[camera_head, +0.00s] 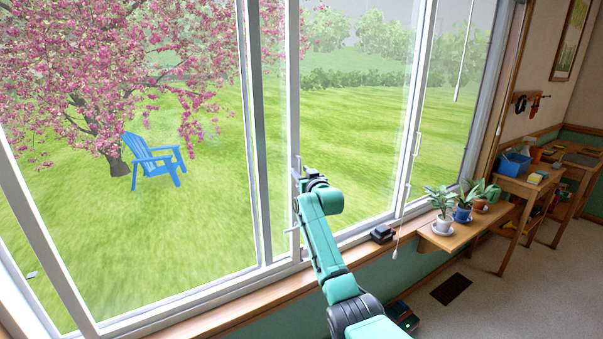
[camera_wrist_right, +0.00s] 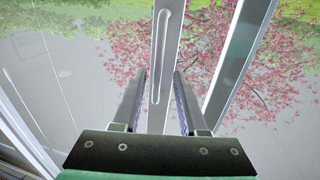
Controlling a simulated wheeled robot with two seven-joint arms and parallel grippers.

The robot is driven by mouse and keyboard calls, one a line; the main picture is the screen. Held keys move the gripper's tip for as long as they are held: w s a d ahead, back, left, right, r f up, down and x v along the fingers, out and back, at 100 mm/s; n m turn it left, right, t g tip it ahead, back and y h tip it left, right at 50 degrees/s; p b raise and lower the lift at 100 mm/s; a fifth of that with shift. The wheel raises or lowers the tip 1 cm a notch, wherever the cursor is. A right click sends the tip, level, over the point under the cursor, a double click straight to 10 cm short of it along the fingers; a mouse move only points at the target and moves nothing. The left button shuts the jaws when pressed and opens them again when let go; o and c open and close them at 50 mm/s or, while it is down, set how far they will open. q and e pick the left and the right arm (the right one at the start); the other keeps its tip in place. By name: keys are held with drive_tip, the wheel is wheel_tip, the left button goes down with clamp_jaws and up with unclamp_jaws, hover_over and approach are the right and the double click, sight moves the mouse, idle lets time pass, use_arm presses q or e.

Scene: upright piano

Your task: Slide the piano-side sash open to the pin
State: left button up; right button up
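The window has tall white-framed glass panes. A white upright stile (camera_head: 293,120) stands near the middle of the head view. My right gripper (camera_head: 302,174) is at this stile, partly hidden by my own wrist. A small white lever (camera_head: 292,230) sticks out lower on the stile. My left gripper, the piano and the pin cannot be made out.
The wooden sill (camera_head: 215,318) runs below the window. A small dark object (camera_head: 382,233) sits on it to the right. Potted plants stand on a low wooden shelf (camera_head: 450,241). A workbench (camera_head: 522,186) is farther right.

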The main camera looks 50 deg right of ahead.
drive_tip(key=b+v, duration=0.2)
drive_tip(key=v, duration=1.2)
drive_tip(key=shift+s, duration=0.3)
drive_tip(key=shift+w+a, duration=0.1)
